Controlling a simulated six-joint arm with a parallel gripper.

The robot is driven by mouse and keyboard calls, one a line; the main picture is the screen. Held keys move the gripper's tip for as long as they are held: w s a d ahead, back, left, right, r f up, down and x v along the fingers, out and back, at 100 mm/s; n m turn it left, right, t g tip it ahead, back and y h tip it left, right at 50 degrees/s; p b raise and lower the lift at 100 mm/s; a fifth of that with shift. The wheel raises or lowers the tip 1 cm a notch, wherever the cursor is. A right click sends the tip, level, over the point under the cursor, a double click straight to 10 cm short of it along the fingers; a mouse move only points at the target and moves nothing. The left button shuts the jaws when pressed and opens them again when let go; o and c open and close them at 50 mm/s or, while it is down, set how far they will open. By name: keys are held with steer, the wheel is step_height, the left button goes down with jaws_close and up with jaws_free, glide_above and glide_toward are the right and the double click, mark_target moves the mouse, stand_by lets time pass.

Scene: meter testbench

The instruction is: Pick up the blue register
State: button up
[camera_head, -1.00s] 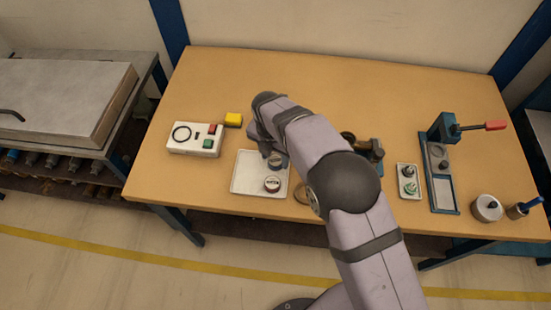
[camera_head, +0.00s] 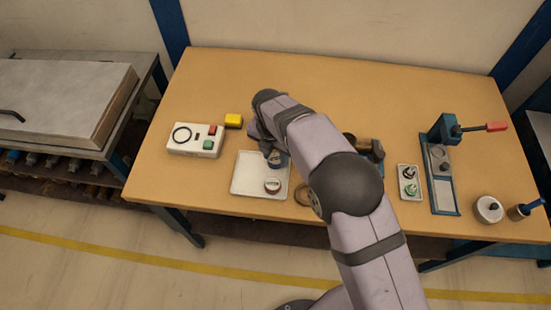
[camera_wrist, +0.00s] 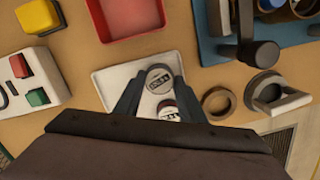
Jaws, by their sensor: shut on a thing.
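The blue register (camera_head: 277,160) shows its blue side in the head view, just below my gripper (camera_head: 268,150) and over the white tray (camera_head: 240,183). In the wrist view its pale, lettered round top (camera_wrist: 158,78) sits between the two dark fingers of my gripper (camera_wrist: 157,88), which is shut on it. Whether its base clears the tray is hard to tell. A second register with a reddish-brown rim (camera_head: 272,185) stands on the tray; its lettered top (camera_wrist: 168,111) shows partly in the wrist view.
Left of the tray is a white box with red and green buttons (camera_head: 196,140) and a yellow block (camera_head: 233,120). A red tray (camera_wrist: 125,18) and a ring (camera_wrist: 217,102) are close by in the wrist view. A small tray of parts (camera_head: 410,182) and a lever press (camera_head: 440,165) stand right.

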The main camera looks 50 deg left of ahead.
mark_target(278, 158)
step_height(278, 158, up, 8)
steer(key=r+b, duration=0.1)
steer(key=b, duration=0.1)
steer(key=w+d+r+m+p, duration=0.1)
steer(key=w+d+r+p, duration=0.1)
steer(key=w+d+p, duration=0.1)
steer(key=w+d+r+m+p, duration=0.1)
steer(key=w+d+r+p, duration=0.1)
steer(key=w, duration=0.6)
steer(key=d+p, duration=0.1)
steer(key=p, duration=0.1)
steer(key=shift+r+m+p, duration=0.25)
steer(key=shift+m+p, duration=0.05)
steer(key=shift+p, duration=0.05)
steer(key=shift+m, duration=0.9)
steer(key=w+d+p, duration=0.1)
steer(key=w, duration=0.1)
steer(key=w+d+p, duration=0.1)
steer(key=w+d, duration=0.1)
steer(key=w+d+r+p, duration=0.1)
steer(key=w+d+p, duration=0.1)
steer(key=shift+w+d, duration=0.25)
steer(key=shift+c, duration=0.6)
steer(key=shift+w+a+f+n, duration=0.3)
steer(key=shift+w+a+n, duration=0.25)
steer(key=shift+n, duration=0.5)
steer(key=shift+w+a+f+n, duration=0.25)
steer(key=shift+w+a+n, duration=0.3)
steer(key=shift+n, duration=0.5)
steer(key=shift+d+f, duration=0.1)
